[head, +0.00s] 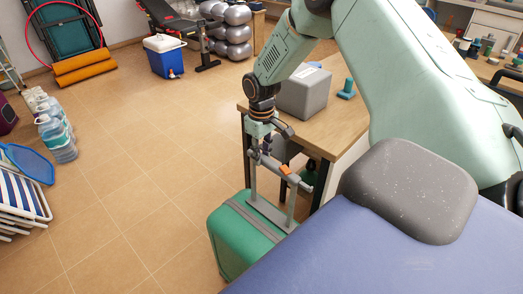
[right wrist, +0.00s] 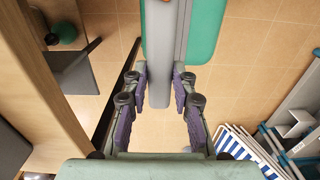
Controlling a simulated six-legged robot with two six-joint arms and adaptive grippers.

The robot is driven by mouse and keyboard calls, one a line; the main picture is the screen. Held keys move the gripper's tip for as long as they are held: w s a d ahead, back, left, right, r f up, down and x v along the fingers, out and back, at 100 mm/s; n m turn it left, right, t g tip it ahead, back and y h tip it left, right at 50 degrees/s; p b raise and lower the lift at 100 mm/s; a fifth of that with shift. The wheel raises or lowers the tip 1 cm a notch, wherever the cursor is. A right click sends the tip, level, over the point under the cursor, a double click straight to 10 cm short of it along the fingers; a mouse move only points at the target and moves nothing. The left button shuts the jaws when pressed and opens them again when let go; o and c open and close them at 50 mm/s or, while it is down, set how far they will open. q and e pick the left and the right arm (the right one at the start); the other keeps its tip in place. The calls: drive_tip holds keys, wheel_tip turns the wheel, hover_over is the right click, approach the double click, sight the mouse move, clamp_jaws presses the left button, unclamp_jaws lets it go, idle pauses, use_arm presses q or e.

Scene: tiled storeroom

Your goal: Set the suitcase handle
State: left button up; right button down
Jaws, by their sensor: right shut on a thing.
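The green suitcase (head: 228,243) stands on the tiled floor beside the wooden table, partly hidden by my own body. Its grey handle (head: 289,179) stands up from the top on two posts, with an orange piece on its crossbar. My right gripper (head: 262,145) reaches down to the far end of the crossbar and is shut on it. In the right wrist view, the grey handle (right wrist: 159,60) runs between the purple-padded fingers of the gripper (right wrist: 164,88), and part of the green suitcase (right wrist: 206,30) shows beyond. My left gripper is not in view.
The wooden table (head: 330,115) with a grey box (head: 305,94) stands close to the gripper. Water bottles (head: 56,137) and striped folded chairs (head: 22,200) are at the left. A blue cooler (head: 166,58) stands at the back. The floor left of the suitcase is clear.

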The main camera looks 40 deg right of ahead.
wheel_tip(320, 180, up, 19)
drive_tip(key=p, duration=1.7)
drive_tip(key=shift+w+d, duration=0.15)
drive_tip(key=shift+w, duration=0.05)
drive_tip(key=shift+f, duration=0.15)
drive_tip(key=c, duration=1.4)
unclamp_jaws()
drive_tip(key=shift+c, duration=0.2)
drive_tip(key=o, duration=0.4)
drive_tip(key=shift+s+a, duration=0.2)
drive_tip(key=shift+s, duration=0.05)
drive_tip(key=shift+c, duration=0.2)
drive_tip(key=shift+w+d, duration=0.15)
